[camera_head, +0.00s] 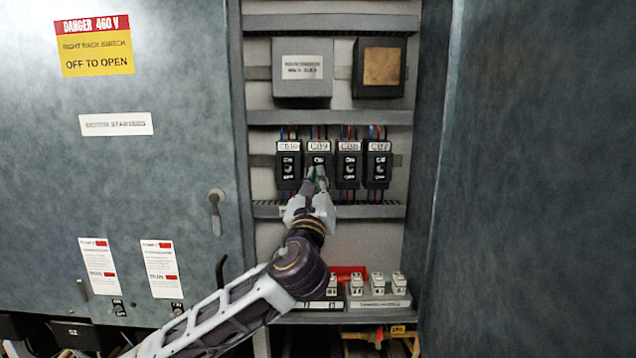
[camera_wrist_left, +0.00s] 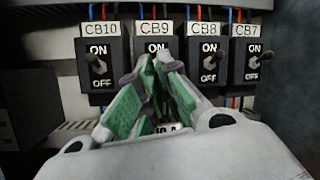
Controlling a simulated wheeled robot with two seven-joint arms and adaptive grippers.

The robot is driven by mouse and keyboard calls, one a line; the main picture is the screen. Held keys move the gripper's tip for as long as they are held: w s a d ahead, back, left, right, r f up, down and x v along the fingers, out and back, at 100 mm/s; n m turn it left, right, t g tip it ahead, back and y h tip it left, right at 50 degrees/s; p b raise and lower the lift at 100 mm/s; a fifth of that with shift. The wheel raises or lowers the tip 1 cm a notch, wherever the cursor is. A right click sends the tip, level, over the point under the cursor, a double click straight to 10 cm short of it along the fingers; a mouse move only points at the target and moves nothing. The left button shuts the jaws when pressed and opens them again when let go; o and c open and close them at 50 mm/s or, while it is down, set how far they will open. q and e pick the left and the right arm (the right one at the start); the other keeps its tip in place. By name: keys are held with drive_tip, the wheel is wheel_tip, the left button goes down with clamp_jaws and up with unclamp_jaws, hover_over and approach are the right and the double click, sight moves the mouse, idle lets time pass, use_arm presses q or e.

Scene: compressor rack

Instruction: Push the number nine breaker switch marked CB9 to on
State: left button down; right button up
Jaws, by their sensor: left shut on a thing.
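The CB9 breaker (camera_head: 319,159) is a black block with a white label, second from the left in a row on the rack. In the left wrist view, its label and ON mark (camera_wrist_left: 155,47) show above my fingertips. My left gripper (camera_head: 318,175) is in front of CB9. Its green-padded fingers (camera_wrist_left: 152,66) come together at the middle of the breaker and are shut on its switch lever. The fingers hide the lever, so I cannot tell its position. My right gripper is in neither view.
The CB10 breaker (camera_head: 289,169) stands close on the left. The CB8 breaker (camera_head: 348,170) and CB7 breaker (camera_head: 378,170) are close on the right, with levers sticking out. A grey cabinet door (camera_head: 160,190) flanks the rack on the left.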

use_arm(q)
drive_tip(key=shift+s+r+g, duration=0.1)
drive_tip(key=shift+r+g, duration=0.1)
drive_tip(key=shift+g, duration=0.3)
drive_tip(key=shift+r+n+g+y, duration=0.2)
drive_tip(key=shift+r+g, duration=0.4)
drive_tip(key=shift+g, duration=0.8)
drive_tip(key=shift+r+n+g+y, duration=0.2)
drive_tip(key=shift+r+g, duration=0.35)
drive_tip(key=shift+g, duration=0.85)
drive_tip(key=shift+r+n+g+y, duration=0.15)
drive_tip(key=shift+r+g, duration=0.45)
drive_tip(key=shift+g, duration=0.8)
drive_tip(key=c, duration=1.5)
unclamp_jaws()
drive_tip(key=shift+c, duration=0.2)
drive_tip(key=shift+a, duration=0.1)
drive_tip(key=v, duration=1.1)
drive_tip(key=shift+s+r, duration=0.25)
drive_tip(key=shift+r, duration=0.1)
drive_tip(key=shift+f, duration=0.1)
